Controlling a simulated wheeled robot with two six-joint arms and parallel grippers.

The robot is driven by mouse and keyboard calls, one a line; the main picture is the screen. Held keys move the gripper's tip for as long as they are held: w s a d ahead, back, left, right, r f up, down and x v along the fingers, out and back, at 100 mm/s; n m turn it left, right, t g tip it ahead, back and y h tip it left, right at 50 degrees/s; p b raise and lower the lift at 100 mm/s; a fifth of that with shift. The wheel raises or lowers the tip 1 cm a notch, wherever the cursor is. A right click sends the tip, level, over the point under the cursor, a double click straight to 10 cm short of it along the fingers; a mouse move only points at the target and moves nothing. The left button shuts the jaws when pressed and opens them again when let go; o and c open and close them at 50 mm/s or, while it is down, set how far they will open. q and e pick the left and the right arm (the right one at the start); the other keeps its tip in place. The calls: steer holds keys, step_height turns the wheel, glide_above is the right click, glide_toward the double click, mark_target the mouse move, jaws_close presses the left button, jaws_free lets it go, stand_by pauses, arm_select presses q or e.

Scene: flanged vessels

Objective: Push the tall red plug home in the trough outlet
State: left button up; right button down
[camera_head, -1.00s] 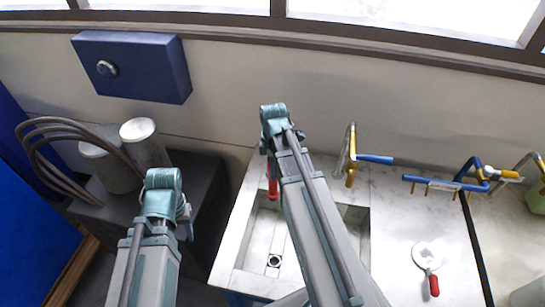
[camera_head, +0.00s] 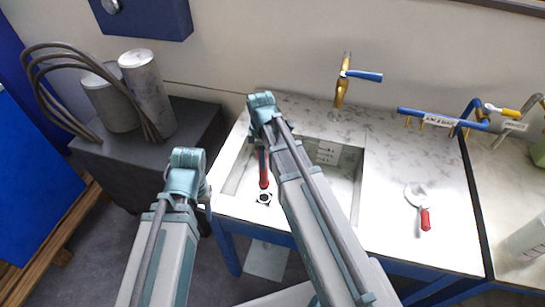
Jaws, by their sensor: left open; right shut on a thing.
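The tall red plug (camera_head: 264,171) points down from my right gripper (camera_head: 261,146), which is shut on its upper part. The plug is over the trough (camera_head: 350,191), a pale marbled basin sunk in the worktop. The trough outlet (camera_head: 264,198), a dark hole with a light ring, shows just below the plug's lower end. The plug's tip looks a little apart from the hole; I cannot tell the exact height. My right arm hides part of the trough. My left gripper (camera_head: 206,190) is empty and open, left of the trough, its fingers partly hidden.
A brass tap (camera_head: 341,93) with a blue lever (camera_head: 363,75) stands behind the trough. A blue tap bar (camera_head: 443,119) and a white tool with a red handle (camera_head: 425,217) are to the right. Grey cylinders (camera_head: 147,92) stand on a dark block at left.

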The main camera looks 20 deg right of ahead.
mark_target(263, 174)
steer(key=shift+s+a+f, duration=0.15)
steer(key=shift+s+f, duration=0.1)
steer(key=shift+f, duration=0.2)
step_height(263, 174, down, 5)
steer(key=b, duration=0.5)
stand_by(1.2)
steer(key=shift+f+b, duration=1.6)
steer(key=shift+b, duration=0.2)
steer(key=shift+c, duration=1.9)
jaws_free()
steer(key=shift+r, duration=0.1)
